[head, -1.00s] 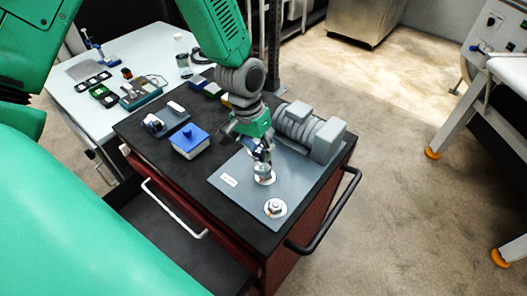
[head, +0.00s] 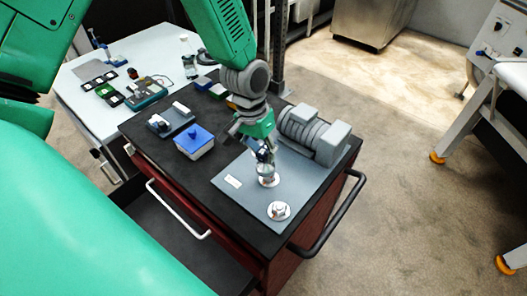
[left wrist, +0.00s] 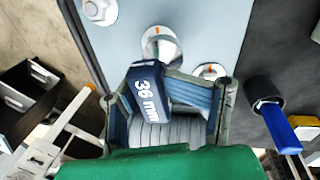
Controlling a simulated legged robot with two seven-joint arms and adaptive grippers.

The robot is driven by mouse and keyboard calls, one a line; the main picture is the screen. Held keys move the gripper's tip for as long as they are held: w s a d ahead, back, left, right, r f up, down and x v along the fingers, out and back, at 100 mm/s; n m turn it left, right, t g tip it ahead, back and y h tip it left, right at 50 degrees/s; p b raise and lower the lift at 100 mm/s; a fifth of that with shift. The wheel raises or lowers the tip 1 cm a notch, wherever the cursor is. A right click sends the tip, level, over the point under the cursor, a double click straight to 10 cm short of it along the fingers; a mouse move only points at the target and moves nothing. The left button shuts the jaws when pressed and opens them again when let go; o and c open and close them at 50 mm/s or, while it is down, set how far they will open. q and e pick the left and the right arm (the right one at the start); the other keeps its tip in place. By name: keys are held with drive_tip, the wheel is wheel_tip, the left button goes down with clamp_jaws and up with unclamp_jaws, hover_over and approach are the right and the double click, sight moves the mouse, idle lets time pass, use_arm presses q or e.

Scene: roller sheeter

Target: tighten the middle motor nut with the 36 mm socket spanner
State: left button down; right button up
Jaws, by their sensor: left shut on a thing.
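My left gripper (head: 264,150) is shut on the 36 mm socket spanner, gripping its dark blue block marked "36 mm" (left wrist: 146,88). The spanner's metal socket (head: 266,170) points down over the middle position of the grey motor plate (head: 240,180). In the left wrist view the socket (left wrist: 157,42) stands over a round washer with an orange mark. It hides the middle nut, so I cannot tell how fully it is seated. A front nut (head: 279,210) is bare on the plate. Another nut (left wrist: 211,71) shows partly behind a finger. My right gripper is not in view.
A grey motor (head: 315,135) stands on the cart close behind my gripper. A blue-lidded box (head: 195,141) and a small tray (head: 171,122) lie left. A black handle (head: 335,220) edges the cart. A white table (head: 85,75) stands beyond.

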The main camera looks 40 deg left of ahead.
use_arm(q)
drive_tip(key=shift+d, duration=0.4)
drive_tip(key=shift+d+f, duration=0.25)
drive_tip(key=shift+d, duration=0.05)
drive_tip(key=shift+a+f+b, duration=0.4)
drive_tip(key=shift+a, duration=0.1)
drive_tip(key=shift+r, duration=0.15)
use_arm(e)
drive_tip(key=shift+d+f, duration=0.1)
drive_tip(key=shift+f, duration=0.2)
use_arm(q)
drive_tip(key=shift+d+r+p, duration=0.35)
drive_tip(key=shift+r+p, duration=0.05)
drive_tip(key=shift+r, duration=0.35)
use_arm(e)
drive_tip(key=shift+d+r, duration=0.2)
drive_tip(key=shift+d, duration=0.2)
use_arm(q)
drive_tip(key=shift+a+f, duration=0.1)
drive_tip(key=shift+a, duration=0.2)
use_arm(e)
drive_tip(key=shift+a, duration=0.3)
use_arm(q)
drive_tip(key=shift+d, duration=0.5)
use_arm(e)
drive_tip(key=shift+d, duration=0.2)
